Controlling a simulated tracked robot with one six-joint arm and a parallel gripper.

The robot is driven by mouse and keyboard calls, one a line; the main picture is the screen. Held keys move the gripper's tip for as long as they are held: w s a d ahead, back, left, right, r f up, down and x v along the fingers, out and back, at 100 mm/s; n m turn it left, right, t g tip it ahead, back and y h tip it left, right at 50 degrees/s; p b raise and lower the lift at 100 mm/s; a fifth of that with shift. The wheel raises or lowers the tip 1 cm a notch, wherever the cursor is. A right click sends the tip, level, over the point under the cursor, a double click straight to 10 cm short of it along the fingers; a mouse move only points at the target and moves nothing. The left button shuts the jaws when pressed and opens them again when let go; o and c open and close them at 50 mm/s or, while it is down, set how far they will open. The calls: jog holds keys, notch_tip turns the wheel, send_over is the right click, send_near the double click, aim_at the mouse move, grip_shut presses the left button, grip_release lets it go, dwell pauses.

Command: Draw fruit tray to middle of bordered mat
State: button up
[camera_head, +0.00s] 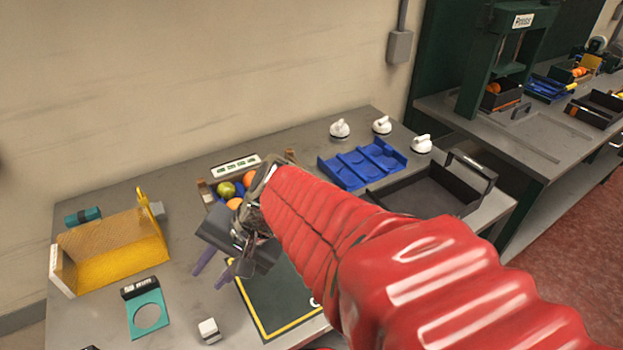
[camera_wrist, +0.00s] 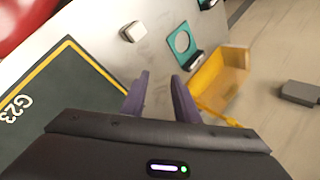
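The fruit tray (camera_head: 204,192) stands towards the back of the grey table, partly hidden behind my gripper and arm. It has brown ends and a blue inside, and holds a green fruit (camera_head: 226,189) and orange ones. The bordered mat (camera_head: 272,297), dark green with a yellow border, lies in front of the tray, partly covered by my arm. It also shows at the left of the wrist view (camera_wrist: 42,122), marked G23. My gripper (camera_head: 214,270) is above the table, left of the mat. In the wrist view its purple fingers (camera_wrist: 160,98) are apart with nothing between them.
A yellow bin (camera_head: 120,262) stands at the left, with a teal plate with a round hole (camera_head: 147,313) in front. A white block (camera_head: 209,330) sits near the mat's left edge. A blue slotted tray (camera_head: 345,170), white knobs (camera_head: 340,128) and a black tray (camera_head: 430,190) are right.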

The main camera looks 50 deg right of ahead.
jog(key=w+d+m+t+h, duration=0.1)
jog(key=w+d+m+t, duration=0.15)
jog(key=d+m, duration=0.5)
jog(key=w+d+m+t, duration=0.2)
jog(key=d+m+t, duration=0.1)
jog(key=d+m, duration=0.45)
jog(key=s+d+f+m+h, duration=0.1)
jog(key=s+d+m+h, duration=0.1)
jog(key=d+m, duration=0.2)
jog(key=s+d+f+m+t+h, duration=0.1)
jog(key=s+d+m+h, duration=0.1)
jog(key=d, duration=0.7)
jog(key=s+d+f+m+t+h, duration=0.1)
jog(key=s+d+m+h, duration=0.1)
jog(key=d+m, duration=0.4)
jog(key=shift+s+d+f+h, duration=0.1)
jog(key=shift+s+d+h, duration=0.1)
jog(key=shift+h, duration=0.5)
jog(key=shift+w, duration=0.2)
jog(key=shift+w+f, duration=0.3)
jog(key=shift+w, duration=0.15)
jog(key=x, duration=1.2)
jog(key=shift+w, duration=0.25)
